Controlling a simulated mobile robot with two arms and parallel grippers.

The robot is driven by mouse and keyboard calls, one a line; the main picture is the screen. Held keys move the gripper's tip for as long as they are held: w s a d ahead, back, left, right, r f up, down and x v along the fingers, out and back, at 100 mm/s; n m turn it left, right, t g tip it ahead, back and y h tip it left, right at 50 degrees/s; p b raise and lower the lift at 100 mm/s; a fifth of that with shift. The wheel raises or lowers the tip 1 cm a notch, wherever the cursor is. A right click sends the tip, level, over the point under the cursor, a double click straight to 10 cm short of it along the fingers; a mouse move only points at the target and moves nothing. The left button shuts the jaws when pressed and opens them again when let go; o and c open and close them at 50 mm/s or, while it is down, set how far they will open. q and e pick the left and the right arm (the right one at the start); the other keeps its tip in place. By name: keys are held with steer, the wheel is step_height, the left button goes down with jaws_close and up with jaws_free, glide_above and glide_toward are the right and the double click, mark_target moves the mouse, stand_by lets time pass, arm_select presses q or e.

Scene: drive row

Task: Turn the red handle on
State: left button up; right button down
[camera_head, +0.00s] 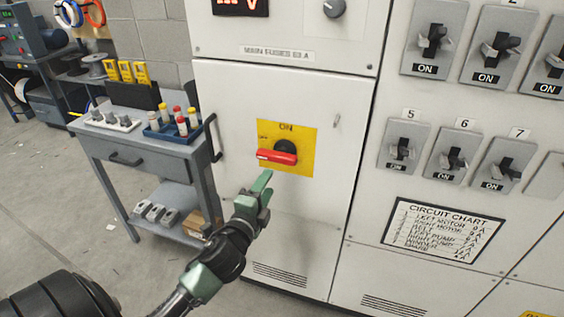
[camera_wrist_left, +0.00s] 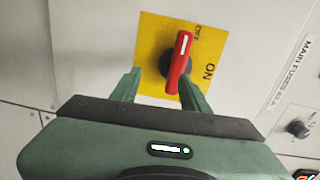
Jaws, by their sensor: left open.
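The red handle (camera_head: 277,156) sits on a black hub on a yellow plate (camera_head: 300,165) on the white cabinet door. In the head view it lies level, its free end pointing left, away from the word ON at the plate's top. My left gripper (camera_head: 262,186) is open and empty, just below the handle and in front of the door. In the left wrist view the handle (camera_wrist_left: 181,64) shows beyond the open fingers (camera_wrist_left: 160,75), nearer the right-hand finger. I cannot tell whether they touch. My right gripper is not in view.
A blue-grey cart (camera_head: 140,150) with bottles and small parts stands left of the cabinet. Black switches (camera_head: 435,42) marked ON and a circuit chart (camera_head: 441,234) are on the panel to the right. The door around the yellow plate is mostly bare.

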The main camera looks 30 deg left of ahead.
mark_target(277, 161)
arm_select(q)
steer(key=shift+t, duration=0.3)
steer(key=w, duration=0.2)
steer(key=w+a+r, duration=0.1)
steer(key=w, duration=0.2)
steer(key=w+r+p, duration=0.1)
steer(key=w, duration=0.1)
steer(key=shift+w+a+r, duration=0.2)
steer(key=shift+a+r, duration=0.05)
steer(key=shift+a, duration=0.1)
jaws_close()
stand_by(0.9)
